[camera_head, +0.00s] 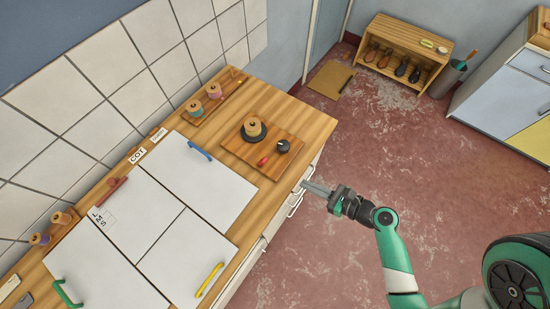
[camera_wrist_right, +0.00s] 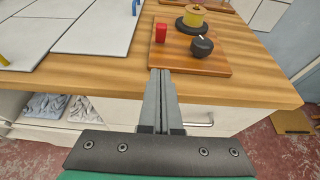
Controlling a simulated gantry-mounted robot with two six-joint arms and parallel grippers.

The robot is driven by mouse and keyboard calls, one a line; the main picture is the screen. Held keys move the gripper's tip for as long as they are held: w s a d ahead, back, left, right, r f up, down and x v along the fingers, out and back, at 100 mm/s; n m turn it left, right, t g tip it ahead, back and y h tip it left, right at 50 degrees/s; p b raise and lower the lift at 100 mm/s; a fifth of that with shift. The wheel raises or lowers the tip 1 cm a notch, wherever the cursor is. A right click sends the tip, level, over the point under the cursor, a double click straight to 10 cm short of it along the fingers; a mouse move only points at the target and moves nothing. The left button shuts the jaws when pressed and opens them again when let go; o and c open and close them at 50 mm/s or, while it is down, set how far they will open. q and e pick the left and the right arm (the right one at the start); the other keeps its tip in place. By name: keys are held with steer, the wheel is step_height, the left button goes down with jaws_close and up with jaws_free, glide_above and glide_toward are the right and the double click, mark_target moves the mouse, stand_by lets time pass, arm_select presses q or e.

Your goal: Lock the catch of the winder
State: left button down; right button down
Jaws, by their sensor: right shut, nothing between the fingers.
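The winder is a brown wooden board (camera_head: 288,166) on the counter. On it are a tan spool (camera_head: 253,127) on a dark disc, a black knob (camera_head: 282,146) and a small red piece (camera_head: 262,162), which looks like the catch. In the right wrist view, the red piece (camera_wrist_right: 160,33) stands left of the black knob (camera_wrist_right: 201,46), with the yellow spool (camera_wrist_right: 191,16) behind. My right gripper (camera_head: 306,186) is shut and empty, off the counter's front edge near the winder. In the right wrist view its fingertips (camera_wrist_right: 160,72) point toward the board, apart from the catch. My left gripper is not in view.
White panels (camera_head: 200,180) with blue, green and yellow handles cover the counter left of the winder. More spools (camera_head: 213,90) stand along the wall. Drawer handles (camera_head: 295,205) stick out below the counter edge. A shoe rack (camera_head: 408,58) is far off; the floor between is open.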

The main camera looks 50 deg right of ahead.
mark_target(262, 162)
steer(key=b+x, duration=0.5)
steer(key=x, duration=0.5)
steer(key=shift+w+r+p, duration=0.15)
steer(key=shift+w+r, duration=0.2)
steer(key=shift+w, duration=0.25)
steer(key=shift+w+r+p, duration=0.15)
steer(key=shift+w+r, duration=0.25)
steer(key=shift+w, duration=0.2)
steer(key=shift+w+r, duration=0.1)
steer(key=shift+w, duration=0.5)
steer(key=shift+a, duration=0.1)
